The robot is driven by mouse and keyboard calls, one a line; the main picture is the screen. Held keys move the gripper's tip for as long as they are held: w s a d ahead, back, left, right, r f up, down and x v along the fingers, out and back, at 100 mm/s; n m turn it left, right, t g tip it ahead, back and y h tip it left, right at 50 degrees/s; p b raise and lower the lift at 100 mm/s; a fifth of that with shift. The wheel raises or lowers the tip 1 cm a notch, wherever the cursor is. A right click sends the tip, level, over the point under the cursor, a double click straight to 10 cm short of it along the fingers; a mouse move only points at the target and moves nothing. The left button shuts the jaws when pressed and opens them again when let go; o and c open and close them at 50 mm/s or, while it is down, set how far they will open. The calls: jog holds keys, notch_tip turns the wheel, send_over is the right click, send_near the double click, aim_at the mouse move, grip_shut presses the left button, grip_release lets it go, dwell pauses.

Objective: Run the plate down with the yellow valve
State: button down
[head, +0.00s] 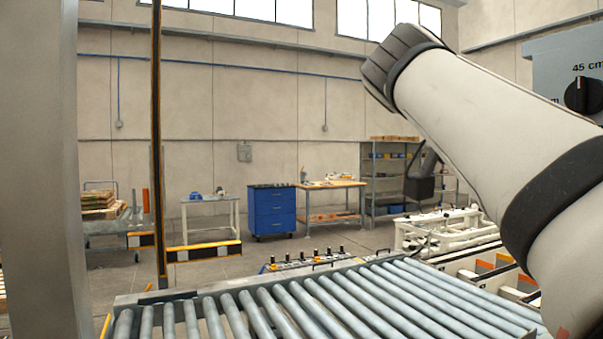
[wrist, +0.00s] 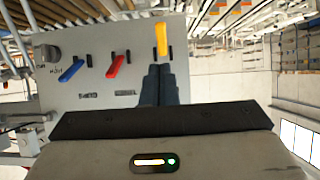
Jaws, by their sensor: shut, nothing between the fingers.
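The yellow valve (wrist: 161,39) is a lever on a grey panel (wrist: 88,88), at the upper middle of the wrist view. My gripper (wrist: 159,72) is shut and empty. Its dark fingertips are close to the end of the yellow lever; I cannot tell whether they touch it. A red lever (wrist: 116,66) and a blue lever (wrist: 72,70) are on the same panel, left of the yellow one. In the head view my gripper is not seen, and I cannot make out the plate.
A dark round knob (wrist: 48,54) is on the panel beside the blue lever. In the head view, a panel with a black knob (head: 583,95) marked 45 cm is at the upper right. A roller conveyor (head: 300,308) fills the front. A blue drawer cabinet (head: 272,211) stands behind.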

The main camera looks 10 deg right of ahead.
jog(key=shift+s+a+r, duration=0.1)
jog(key=shift+a+r, duration=0.05)
jog(key=shift+a, duration=0.35)
jog(key=shift+s+a+r, duration=0.1)
jog(key=shift+a, duration=0.4)
jog(key=w+a+f+n+t+y+p, duration=0.1)
jog(key=w+a+f+n+y, duration=0.15)
jog(key=f, duration=0.45)
jog(key=w+a+f+n+y, duration=0.2)
jog(key=a+f+n, duration=0.15)
jog(key=f, duration=0.45)
jog(key=w+a+f+n+t+y+p, duration=0.1)
jog(key=w+a+f+n+y, duration=0.2)
jog(key=f, duration=0.4)
jog(key=s+a+f+n+y, duration=0.2)
jog(key=a+f, duration=0.3)
jog(key=f, duration=0.5)
jog(key=s+a+f+n+g+y+p, duration=0.1)
jog(key=s+a+f+n, duration=0.3)
jog(key=f, duration=0.7)
jog(key=shift+s+a+n+g+y, duration=0.3)
jog(key=shift+a+n+y, duration=0.2)
jog(key=shift+a+y, duration=0.25)
